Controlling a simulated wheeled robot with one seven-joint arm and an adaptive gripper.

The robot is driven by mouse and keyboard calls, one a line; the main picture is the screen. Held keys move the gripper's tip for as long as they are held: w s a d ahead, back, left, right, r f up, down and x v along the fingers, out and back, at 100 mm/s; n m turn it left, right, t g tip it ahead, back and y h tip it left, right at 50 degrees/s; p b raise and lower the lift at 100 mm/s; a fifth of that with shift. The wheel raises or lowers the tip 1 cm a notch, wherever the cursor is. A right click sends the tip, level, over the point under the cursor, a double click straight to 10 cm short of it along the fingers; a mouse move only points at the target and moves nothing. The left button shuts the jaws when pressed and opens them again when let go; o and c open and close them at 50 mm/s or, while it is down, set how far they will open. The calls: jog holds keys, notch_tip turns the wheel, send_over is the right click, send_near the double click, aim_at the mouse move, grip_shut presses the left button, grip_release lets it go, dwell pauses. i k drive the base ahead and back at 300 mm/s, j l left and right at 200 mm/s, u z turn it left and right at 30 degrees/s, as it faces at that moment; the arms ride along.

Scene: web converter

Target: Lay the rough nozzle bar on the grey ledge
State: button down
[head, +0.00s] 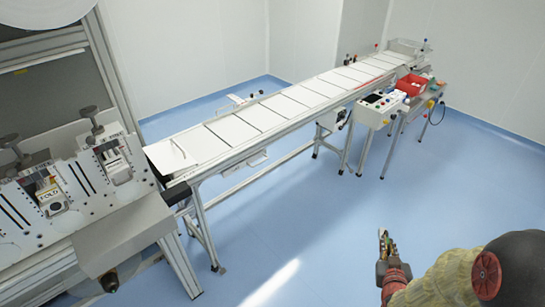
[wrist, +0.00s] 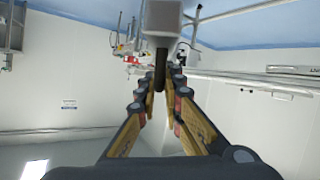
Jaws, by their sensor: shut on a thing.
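My gripper (head: 384,245) is at the lower right in the head view, over open floor and well away from the machine. In the wrist view my gripper (wrist: 160,82) has its fingers closed on a dark stem, with a pale grey block at its far end; I take this to be the rough nozzle bar (wrist: 161,20). Its full shape is hidden, and in the head view it is too small to make out. A grey metal ledge (head: 125,235) juts from the front of the machine at the left; I cannot be sure it is the ledge named.
A long conveyor (head: 262,117) with white panels runs from the machine to the back right. A side table there carries a red bin (head: 411,85) and a white control box (head: 381,105). The blue floor (head: 300,220) between my arm and the machine is clear.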

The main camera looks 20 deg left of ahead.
aim_at(124, 227)
jog(key=i+u, duration=0.45)
jog(key=i+l+u, duration=0.25)
jog(key=u, duration=0.25)
jog(key=i+l+u, duration=0.3)
jog(key=u, duration=0.15)
jog(key=i+l+u, duration=0.45)
jog(key=l+u, duration=0.25)
jog(key=i+l+u, duration=0.15)
jog(key=u, duration=0.2)
jog(key=l+u, duration=0.35)
jog(key=l, duration=0.15)
jog(key=i+l+u, duration=0.1)
jog(key=l+u, duration=0.25)
jog(key=l, duration=0.1)
